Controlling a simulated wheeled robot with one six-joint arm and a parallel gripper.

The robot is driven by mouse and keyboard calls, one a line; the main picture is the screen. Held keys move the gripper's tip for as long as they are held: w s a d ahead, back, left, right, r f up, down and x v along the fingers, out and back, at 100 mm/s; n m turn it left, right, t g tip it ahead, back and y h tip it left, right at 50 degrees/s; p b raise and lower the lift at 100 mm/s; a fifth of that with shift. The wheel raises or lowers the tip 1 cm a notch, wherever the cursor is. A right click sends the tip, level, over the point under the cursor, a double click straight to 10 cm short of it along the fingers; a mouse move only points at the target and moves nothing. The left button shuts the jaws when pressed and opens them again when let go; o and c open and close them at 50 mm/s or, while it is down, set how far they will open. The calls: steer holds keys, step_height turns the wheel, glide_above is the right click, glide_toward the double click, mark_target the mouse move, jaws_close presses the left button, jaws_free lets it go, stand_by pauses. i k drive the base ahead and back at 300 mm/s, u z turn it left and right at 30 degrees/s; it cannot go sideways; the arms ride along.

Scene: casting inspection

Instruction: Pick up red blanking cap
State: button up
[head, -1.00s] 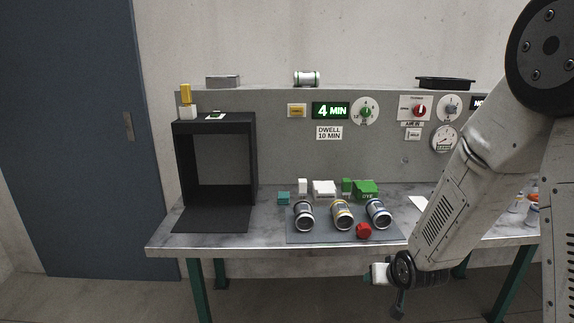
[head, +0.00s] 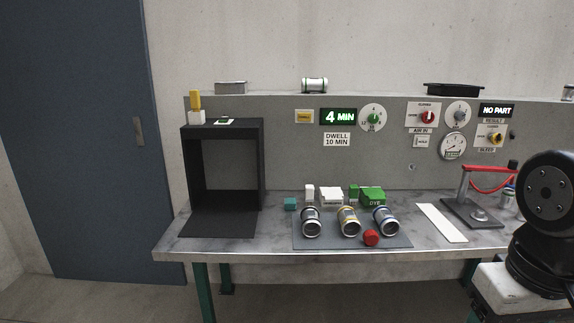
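The red blanking cap (head: 371,238) rests near the front edge of a grey mat (head: 309,242) on the metal bench. It sits just in front of the middle and right-hand of three metal cylinders. The left cylinder (head: 311,222) has dark bands, the middle one (head: 349,221) yellow bands and the right one (head: 385,220) blue bands. My gripper is out of the picture; only part of my arm shows at the right edge. Nothing hides the cap.
Green and white blocks (head: 372,195) stand behind the cylinders. A black open booth (head: 222,125) is at the left of the bench (head: 175,240). A white strip (head: 441,222) and a red-armed stand (head: 474,212) are to the right. Bench surface between booth and mat is mostly clear.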

mark_target(371, 238)
steer(key=z, duration=0.05)
steer(key=k, duration=0.35)
steer(key=z, duration=0.3)
steer(key=i, duration=0.75)
steer(key=z, duration=0.7)
